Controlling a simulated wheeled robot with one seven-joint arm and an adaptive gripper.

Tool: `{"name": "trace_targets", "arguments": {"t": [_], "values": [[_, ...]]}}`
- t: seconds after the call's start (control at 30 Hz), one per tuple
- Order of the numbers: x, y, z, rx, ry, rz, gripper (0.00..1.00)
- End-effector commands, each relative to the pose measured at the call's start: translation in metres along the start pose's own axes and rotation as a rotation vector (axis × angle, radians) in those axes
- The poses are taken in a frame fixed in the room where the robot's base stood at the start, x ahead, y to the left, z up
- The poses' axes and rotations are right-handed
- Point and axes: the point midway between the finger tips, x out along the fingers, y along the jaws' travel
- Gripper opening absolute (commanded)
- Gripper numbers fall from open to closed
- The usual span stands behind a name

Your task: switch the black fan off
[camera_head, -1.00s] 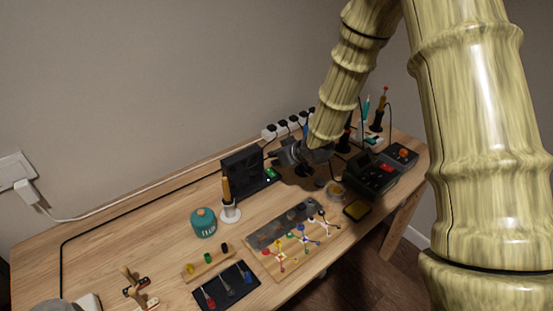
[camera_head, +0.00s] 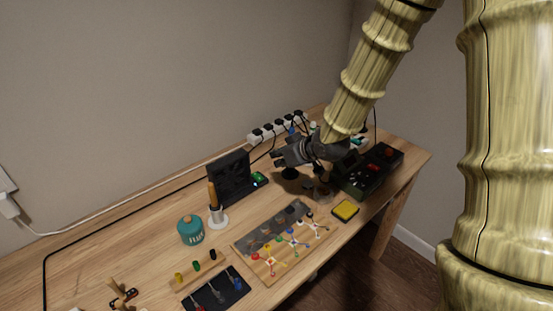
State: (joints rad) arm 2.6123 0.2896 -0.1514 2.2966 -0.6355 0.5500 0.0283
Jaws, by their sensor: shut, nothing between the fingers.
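The black fan (camera_head: 229,177) stands upright near the back of the wooden table, left of the middle in the head view. A small green board (camera_head: 259,179) with a light spot sits against its right side; the position of any switch on it is too small to tell. My gripper (camera_head: 277,159) is to the right of the fan and the board, apart from both and pointing left toward them. It is shut and empty. My forearm and wrist hide part of the table behind it.
A soldering iron in a white stand (camera_head: 216,213) is just in front of the fan, with a teal canister (camera_head: 190,230) to its left. A power strip (camera_head: 278,127) runs along the back. A dark station (camera_head: 369,172) stands right, near a yellow sponge (camera_head: 345,210).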

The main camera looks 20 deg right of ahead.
Motion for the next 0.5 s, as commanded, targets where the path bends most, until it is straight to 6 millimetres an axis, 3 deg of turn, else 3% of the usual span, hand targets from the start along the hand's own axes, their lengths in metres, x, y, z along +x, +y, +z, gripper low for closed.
{"name": "trace_targets", "arguments": {"t": [0.5], "values": [[0.0044,-0.0019,0.0014,-0.001,0.009,-0.001,0.00]]}}
